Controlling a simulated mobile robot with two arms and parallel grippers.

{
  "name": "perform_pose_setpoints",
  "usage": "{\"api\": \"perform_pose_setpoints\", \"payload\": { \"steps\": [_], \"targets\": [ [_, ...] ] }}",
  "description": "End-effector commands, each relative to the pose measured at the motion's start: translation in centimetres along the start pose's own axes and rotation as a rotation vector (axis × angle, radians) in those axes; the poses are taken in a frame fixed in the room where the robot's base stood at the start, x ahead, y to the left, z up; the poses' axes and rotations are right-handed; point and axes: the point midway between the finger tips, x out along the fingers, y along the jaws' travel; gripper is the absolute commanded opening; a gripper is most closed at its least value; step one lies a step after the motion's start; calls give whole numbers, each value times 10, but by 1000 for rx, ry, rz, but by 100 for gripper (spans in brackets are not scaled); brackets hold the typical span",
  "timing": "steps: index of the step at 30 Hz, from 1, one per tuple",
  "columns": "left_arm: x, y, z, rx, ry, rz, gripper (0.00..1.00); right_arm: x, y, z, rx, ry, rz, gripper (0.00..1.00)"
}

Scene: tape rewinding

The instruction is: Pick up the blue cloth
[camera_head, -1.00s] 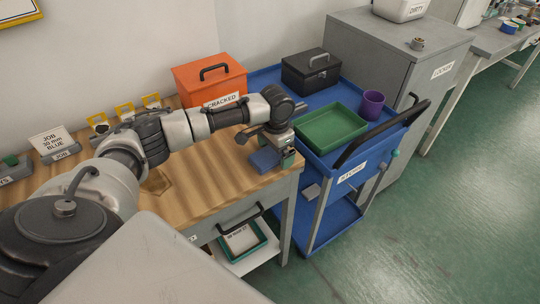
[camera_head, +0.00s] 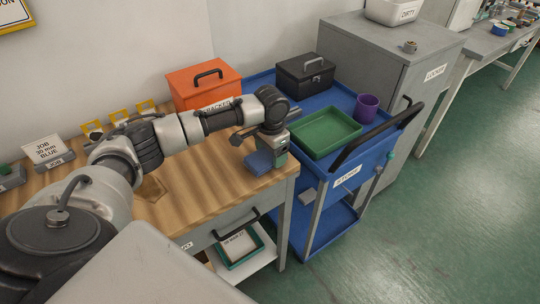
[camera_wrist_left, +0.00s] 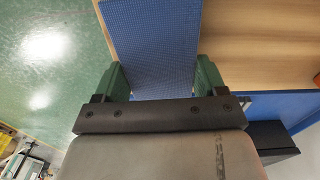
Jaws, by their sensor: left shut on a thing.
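The blue cloth (camera_head: 258,163) shows as a folded flat rectangle at the front right corner of the wooden table. My left gripper (camera_head: 268,157) is shut on it from above. In the left wrist view the blue cloth (camera_wrist_left: 152,40) lies between the two green fingers of my left gripper (camera_wrist_left: 157,80). I cannot tell whether the cloth touches the table top or is slightly above it. My right gripper is not in view.
The wooden table (camera_head: 205,190) has an orange box (camera_head: 205,88) at its back. To the right stands a blue cart (camera_head: 345,98) with a green tray (camera_head: 325,133), a black box (camera_head: 305,76) and a purple cup (camera_head: 367,107). The middle of the table is mostly clear.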

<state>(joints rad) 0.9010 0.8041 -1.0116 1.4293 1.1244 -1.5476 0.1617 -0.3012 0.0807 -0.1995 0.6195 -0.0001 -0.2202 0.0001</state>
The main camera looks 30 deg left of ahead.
Motion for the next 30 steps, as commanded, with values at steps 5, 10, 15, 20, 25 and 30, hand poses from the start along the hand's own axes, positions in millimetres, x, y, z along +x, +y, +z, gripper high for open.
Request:
{"api": "perform_pose_setpoints", "payload": {
  "steps": [5, 10, 15, 20, 25, 30],
  "targets": [
    [-30, -1, -1, 1, 6, -1, 48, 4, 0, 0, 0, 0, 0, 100],
    [-51, 40, 8, 9, 5, 1, 48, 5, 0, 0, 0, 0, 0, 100],
    [-74, 76, 16, 7, 5, 2, 48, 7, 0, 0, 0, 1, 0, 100],
    [-88, 100, 22, 4, 4, 1, 48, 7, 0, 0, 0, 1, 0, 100],
    [-96, 112, 25, 2, 2, 1, 48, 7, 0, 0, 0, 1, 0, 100],
    [-97, 114, 26, 0, 1, 0, 48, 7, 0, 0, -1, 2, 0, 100]
  ]
}}
